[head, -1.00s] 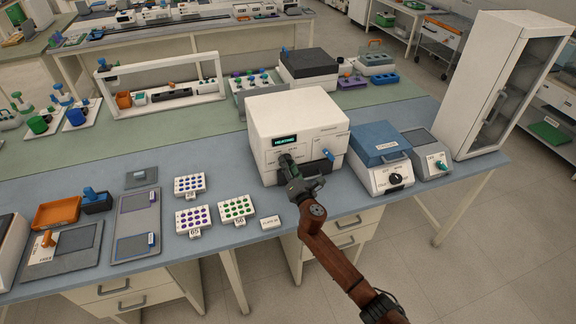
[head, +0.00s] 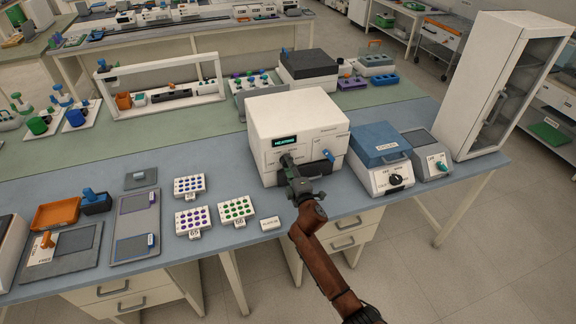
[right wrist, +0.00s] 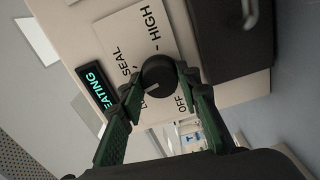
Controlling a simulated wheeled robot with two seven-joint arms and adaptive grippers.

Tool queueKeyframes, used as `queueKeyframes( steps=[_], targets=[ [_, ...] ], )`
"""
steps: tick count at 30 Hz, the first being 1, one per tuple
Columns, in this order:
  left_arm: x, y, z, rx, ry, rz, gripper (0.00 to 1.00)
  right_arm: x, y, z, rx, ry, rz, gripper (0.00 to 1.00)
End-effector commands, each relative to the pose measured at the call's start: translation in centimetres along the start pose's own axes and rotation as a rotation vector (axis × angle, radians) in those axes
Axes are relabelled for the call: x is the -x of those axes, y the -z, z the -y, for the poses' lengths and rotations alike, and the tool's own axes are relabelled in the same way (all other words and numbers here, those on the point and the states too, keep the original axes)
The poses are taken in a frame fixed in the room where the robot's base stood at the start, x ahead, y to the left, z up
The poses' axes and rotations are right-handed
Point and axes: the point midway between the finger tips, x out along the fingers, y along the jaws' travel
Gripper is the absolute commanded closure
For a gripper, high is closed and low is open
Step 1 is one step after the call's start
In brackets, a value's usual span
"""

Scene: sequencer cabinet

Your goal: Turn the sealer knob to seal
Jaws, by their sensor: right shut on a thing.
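The sealer (head: 300,120) is a white box on the blue bench with a lit display reading HEATING. Its dark round sealer knob (right wrist: 158,75) shows in the right wrist view, among printed labels including SEAL, HIGH and OFF. The knob's exact setting is hard to read. My right gripper (head: 287,161) is at the left part of the sealer's front and hides the knob in the head view. In the right wrist view its green fingers (right wrist: 161,84) are closed on opposite sides of the knob. My left gripper is not in view.
A blue lever (head: 328,155) sticks out of the sealer's front, right of my gripper. A blue-lidded device (head: 380,140) stands to the right. Vial racks (head: 237,208) and a small white label block (head: 269,224) lie to the left. The floor before the bench is clear.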

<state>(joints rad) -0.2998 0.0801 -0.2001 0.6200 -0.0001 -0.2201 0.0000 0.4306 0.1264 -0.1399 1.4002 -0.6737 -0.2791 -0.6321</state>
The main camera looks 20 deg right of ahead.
Motion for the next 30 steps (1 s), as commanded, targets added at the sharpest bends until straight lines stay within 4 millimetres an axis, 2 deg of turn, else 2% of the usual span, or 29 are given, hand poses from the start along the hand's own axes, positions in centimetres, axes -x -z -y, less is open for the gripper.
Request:
queueKeyframes(
  steps=[18,30],
  targets=[
    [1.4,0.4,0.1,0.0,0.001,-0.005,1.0,0.0,0.0,0.0,-0.556,0.002,0.001,0.93],
    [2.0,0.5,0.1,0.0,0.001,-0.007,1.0,0.0,0.0,0.1,-0.748,0.003,0.002,0.93]
  ],
)
